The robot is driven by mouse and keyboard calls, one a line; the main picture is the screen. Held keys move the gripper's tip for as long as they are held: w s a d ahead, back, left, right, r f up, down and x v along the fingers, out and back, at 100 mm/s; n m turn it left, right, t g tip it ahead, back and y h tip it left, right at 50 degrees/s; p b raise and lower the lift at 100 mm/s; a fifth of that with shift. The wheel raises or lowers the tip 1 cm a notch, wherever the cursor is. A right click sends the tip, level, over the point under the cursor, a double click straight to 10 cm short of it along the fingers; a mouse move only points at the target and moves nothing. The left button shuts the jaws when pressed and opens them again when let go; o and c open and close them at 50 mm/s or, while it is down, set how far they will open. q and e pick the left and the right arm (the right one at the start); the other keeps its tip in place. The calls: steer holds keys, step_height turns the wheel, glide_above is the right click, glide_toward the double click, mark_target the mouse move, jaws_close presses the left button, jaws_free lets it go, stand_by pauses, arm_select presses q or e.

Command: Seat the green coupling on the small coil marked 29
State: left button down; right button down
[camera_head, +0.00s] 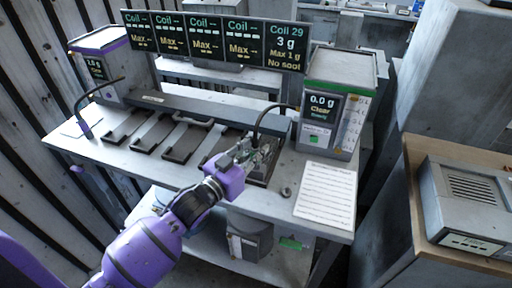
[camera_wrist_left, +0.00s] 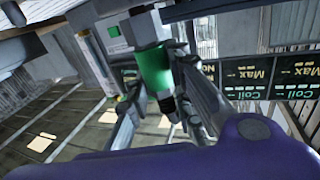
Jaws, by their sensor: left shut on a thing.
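My left gripper (camera_head: 252,152) is over the rightmost bay of the bench and is shut on the green coupling (camera_wrist_left: 155,68). In the left wrist view the coupling is a green cylinder between the fingers, with a dark end. In the head view the coupling is mostly hidden by the fingers, and a black cable arches up from there. The small coil marked 29 cannot be made out; the gripper covers most of that bay. The coil 29 display (camera_head: 286,46) reads 3 g, Max 1 g and what looks like "No seat". My right gripper is not in view.
The green-banded box (camera_head: 335,85) at right shows 0.0 g and "Clear". A purple-banded box (camera_head: 98,62) stands at left, with a purple coupling (camera_head: 84,129) on a cable. Dark trays (camera_head: 180,142) line the bench. A printed sheet (camera_head: 326,194) lies right of the gripper.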

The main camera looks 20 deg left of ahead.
arm_select(q)
steer(key=shift+f, duration=0.1)
steer(key=c, duration=1.5)
jaws_free()
steer(key=v, duration=1.2)
